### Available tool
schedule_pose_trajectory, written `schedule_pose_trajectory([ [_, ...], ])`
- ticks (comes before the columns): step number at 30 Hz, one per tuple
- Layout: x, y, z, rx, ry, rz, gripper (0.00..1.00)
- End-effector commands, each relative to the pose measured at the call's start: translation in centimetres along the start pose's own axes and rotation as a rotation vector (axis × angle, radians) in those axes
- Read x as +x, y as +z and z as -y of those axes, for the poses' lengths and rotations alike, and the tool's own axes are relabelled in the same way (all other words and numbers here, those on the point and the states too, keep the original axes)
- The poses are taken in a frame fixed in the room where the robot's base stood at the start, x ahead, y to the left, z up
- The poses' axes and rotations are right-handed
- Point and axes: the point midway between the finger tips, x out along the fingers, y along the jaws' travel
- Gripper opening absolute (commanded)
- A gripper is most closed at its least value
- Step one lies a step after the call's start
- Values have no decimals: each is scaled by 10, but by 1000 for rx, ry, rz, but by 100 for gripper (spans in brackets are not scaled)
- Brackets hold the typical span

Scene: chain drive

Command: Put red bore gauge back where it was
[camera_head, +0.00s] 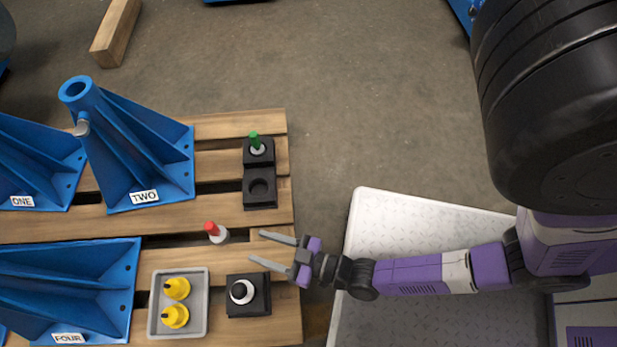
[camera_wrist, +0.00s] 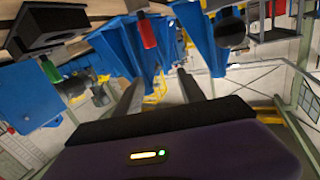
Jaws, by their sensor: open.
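The red bore gauge (camera_head: 211,228) has a red handle and a pale grey lower end. It stands on the wooden pallet, left of my gripper, apart from any holder. My gripper (camera_head: 257,248) is open and empty, its two fingers pointing left toward the gauge with a gap before it. In the wrist view, the red gauge (camera_wrist: 148,34) appears upside down beyond the open fingers (camera_wrist: 156,84). A black two-place holder (camera_head: 260,203) has a green gauge (camera_head: 255,141) in its far place; its near round hole is empty. The holder (camera_wrist: 42,40) also shows in the wrist view.
Blue brackets (camera_head: 150,160) stand on the pallet's left, one tall. A white-grey platform (camera_head: 400,215) lies right of the pallet.

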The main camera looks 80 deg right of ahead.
Motion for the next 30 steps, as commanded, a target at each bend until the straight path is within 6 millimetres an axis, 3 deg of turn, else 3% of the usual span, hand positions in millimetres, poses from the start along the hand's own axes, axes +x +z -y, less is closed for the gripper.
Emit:
schedule_pose_trajectory([
  [3, -37, -41, -2, 3, -32, 37, 47],
  [9, -84, -120, -7, -20, -72, 108, 47],
  [16, -113, -202, -12, -66, -85, 182, 47],
  [21, -119, -230, -13, -84, -84, 204, 47],
  [30, -119, -233, -14, -85, -85, 206, 47],
])
